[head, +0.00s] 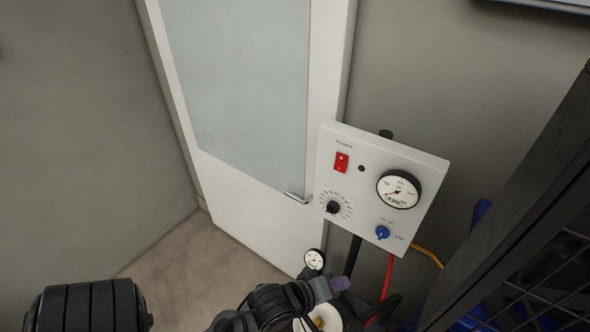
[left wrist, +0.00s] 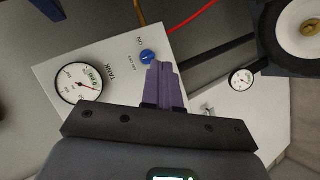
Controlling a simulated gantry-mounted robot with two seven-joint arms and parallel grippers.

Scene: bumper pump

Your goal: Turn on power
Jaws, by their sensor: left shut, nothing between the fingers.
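The white control panel (head: 328,222) stands in front of a white door in the head view. Its red power switch (head: 341,162) is at the upper left under the word POWER, with a dark green indicator lamp (head: 361,168) beside it. My left gripper (head: 340,284) is below the panel, apart from the switch, with its purple fingers shut and empty. In the left wrist view the shut purple fingers (left wrist: 163,85) overlap the panel (left wrist: 50,68) near the blue knob; whether they touch it cannot be told. The switch is hidden there. My right gripper is not in view.
The panel also has a large gauge (head: 398,190), a black dial (head: 333,207) and a blue knob (head: 382,232). A small gauge (head: 314,259) and red and yellow hoses (head: 428,254) are below. A dark frame (head: 520,215) stands at the right.

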